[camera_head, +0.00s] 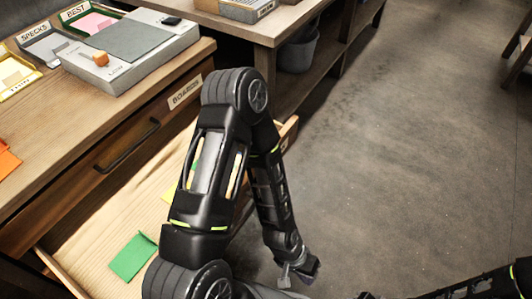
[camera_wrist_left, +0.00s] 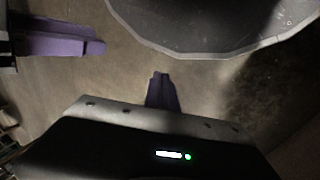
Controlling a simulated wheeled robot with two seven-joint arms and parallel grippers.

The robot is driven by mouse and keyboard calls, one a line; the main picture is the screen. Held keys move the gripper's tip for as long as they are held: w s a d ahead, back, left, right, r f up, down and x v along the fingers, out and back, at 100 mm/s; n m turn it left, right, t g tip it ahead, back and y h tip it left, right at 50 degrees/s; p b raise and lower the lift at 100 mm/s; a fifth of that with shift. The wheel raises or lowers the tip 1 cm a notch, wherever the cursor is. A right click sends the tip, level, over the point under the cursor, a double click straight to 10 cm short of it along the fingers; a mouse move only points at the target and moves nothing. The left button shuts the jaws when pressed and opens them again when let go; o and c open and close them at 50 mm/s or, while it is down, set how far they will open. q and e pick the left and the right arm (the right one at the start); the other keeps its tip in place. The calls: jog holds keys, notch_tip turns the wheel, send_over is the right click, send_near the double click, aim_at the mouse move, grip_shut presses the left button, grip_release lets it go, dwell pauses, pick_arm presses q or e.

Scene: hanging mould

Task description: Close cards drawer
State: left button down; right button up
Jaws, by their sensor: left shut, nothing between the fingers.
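The open wooden drawer (camera_head: 88,243) is pulled out below a closed drawer. It holds a green card (camera_head: 132,256), and a bit of yellow shows beside my arm. Its far front corner (camera_head: 289,131) shows past my arm, with most of its front hidden. My left arm crosses over the drawer. My left gripper (camera_head: 298,272) is shut and empty, pointing down over the floor on the outer side of the drawer; its purple tips (camera_wrist_left: 161,90) show in the left wrist view. My right arm (camera_head: 480,286) enters at the lower right, its jaws not readable.
The closed drawer (camera_head: 104,178) marked "BOARDS" has a dark handle. The desktop above holds a grey device (camera_head: 132,50) and small trays. A second bench (camera_head: 245,25) with a grey bin (camera_head: 299,53) stands behind. The floor (camera_head: 420,140) at right is largely clear.

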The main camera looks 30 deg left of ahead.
pick_arm(q)
jog(key=w+a+r+m+p, duration=0.2)
jog(key=w+a+r+m, duration=0.65)
jog(key=w+r, duration=0.5)
jog(key=a+r+m, duration=0.5)
jog(key=a+r, duration=0.2)
jog(key=r, duration=0.3)
jog(key=w+a+r+m+p, duration=0.1)
jog(key=a+r+m, duration=0.4)
jog(key=r, duration=0.5)
jog(key=shift+w+a+r+g+y, duration=0.15)
jog(key=shift+a+r+g+y, duration=0.15)
jog(key=shift+a, duration=0.7)
jog(key=shift+f, duration=0.15)
jog(key=b+x, duration=0.2)
jog(key=x, duration=0.8)
jog(key=shift+a, duration=2)
